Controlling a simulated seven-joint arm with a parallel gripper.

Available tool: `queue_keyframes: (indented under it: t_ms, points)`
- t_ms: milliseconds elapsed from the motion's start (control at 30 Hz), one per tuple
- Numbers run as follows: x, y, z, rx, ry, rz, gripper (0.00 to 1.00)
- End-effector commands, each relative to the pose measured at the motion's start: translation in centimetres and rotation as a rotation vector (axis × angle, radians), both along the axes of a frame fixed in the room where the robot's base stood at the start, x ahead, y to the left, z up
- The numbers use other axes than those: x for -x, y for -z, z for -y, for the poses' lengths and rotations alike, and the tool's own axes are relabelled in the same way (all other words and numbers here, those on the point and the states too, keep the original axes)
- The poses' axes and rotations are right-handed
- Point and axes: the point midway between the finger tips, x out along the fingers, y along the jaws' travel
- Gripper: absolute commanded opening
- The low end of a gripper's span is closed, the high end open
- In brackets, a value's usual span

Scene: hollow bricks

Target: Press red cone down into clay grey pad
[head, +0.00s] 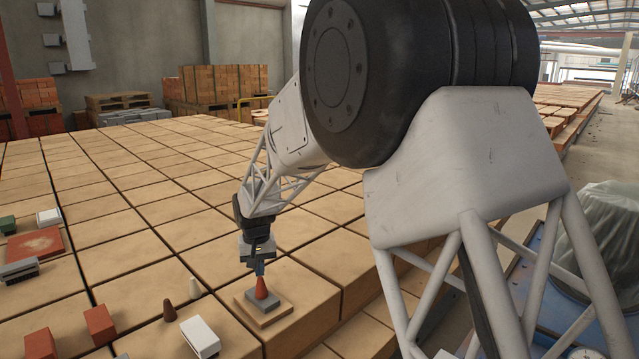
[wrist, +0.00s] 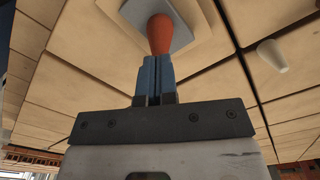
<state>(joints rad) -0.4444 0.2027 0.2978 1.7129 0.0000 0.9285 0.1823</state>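The red cone (head: 261,288) stands upright on the clay grey pad (head: 262,303), which lies on a square tan plate near the front edge of the brick surface. In the wrist view the red cone (wrist: 160,34) is just beyond the fingertips, with the grey pad (wrist: 183,38) behind it. My gripper (head: 258,268) is directly above the cone, pointing down. Its blue fingers (wrist: 155,72) are together, with only a thin dark line between them. The fingertips are at the cone's narrow top; I cannot tell whether they touch it. How deep the cone's base sits is unclear.
A pale cone (head: 194,288) and a brown cone (head: 169,310) stand left of the pad. A red tray (head: 34,244) is at far left. The surface behind the gripper is clear.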

Motion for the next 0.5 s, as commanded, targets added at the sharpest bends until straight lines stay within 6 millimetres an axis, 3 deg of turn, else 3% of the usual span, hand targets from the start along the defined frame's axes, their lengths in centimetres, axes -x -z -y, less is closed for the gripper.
queue_keyframes:
  t_ms: [500]
  points:
    - [0.01,0.57,0.00,0.000,0.000,0.000,0.00]
